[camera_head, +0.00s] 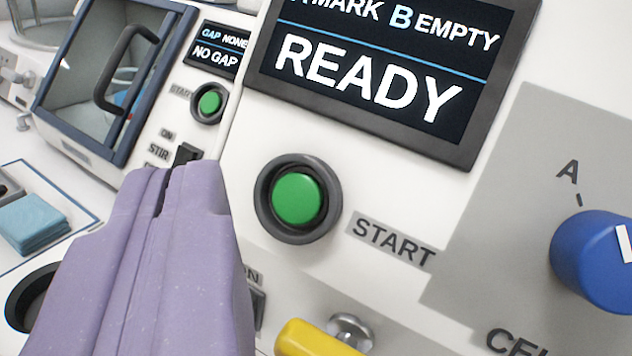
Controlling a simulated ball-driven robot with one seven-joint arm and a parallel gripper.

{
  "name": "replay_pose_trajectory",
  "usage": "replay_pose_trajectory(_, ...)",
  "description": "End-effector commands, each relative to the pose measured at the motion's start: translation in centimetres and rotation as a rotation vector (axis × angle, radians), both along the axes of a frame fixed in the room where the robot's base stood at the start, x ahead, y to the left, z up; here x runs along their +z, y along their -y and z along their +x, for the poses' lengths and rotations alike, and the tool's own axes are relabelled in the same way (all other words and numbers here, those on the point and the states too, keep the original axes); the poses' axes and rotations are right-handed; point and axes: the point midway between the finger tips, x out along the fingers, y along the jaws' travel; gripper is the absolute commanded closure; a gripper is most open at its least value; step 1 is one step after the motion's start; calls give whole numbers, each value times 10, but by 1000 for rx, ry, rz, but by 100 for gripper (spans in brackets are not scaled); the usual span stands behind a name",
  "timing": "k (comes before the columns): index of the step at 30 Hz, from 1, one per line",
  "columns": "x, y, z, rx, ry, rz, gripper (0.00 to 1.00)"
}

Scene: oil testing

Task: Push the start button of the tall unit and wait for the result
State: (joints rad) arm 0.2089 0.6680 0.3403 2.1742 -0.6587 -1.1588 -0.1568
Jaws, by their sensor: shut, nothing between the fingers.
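The tall unit's white front panel (390,185) fills the middle and right of the view. Its green start button (297,199) sits in a dark round collar, with the label START to its lower right. Its screen (385,70) reads READY, with MARK B EMPTY in the line above, partly cut off at the top. My gripper (170,180) is shut and empty, with purple fingers. Its tips appear to the left of the start button and apart from it in the picture; the depth gap is hard to tell.
A blue knob (595,260) near mark A is at right. A yellow handle (312,340) is at the bottom. At left, another unit has a blue-framed door (105,80), a small screen (217,48) reading NO GAP and its own green button (210,103). A blue cloth (32,224) lies lower left.

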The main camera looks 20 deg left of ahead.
Motion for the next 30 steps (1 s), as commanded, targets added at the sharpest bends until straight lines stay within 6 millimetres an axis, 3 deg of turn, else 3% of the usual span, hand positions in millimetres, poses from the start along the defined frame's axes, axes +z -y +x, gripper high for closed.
replay_pose_trajectory(10,-16,1,31,-1,0,0,100)
replay_pose_trajectory(30,-16,2,35,-1,0,-1,100)
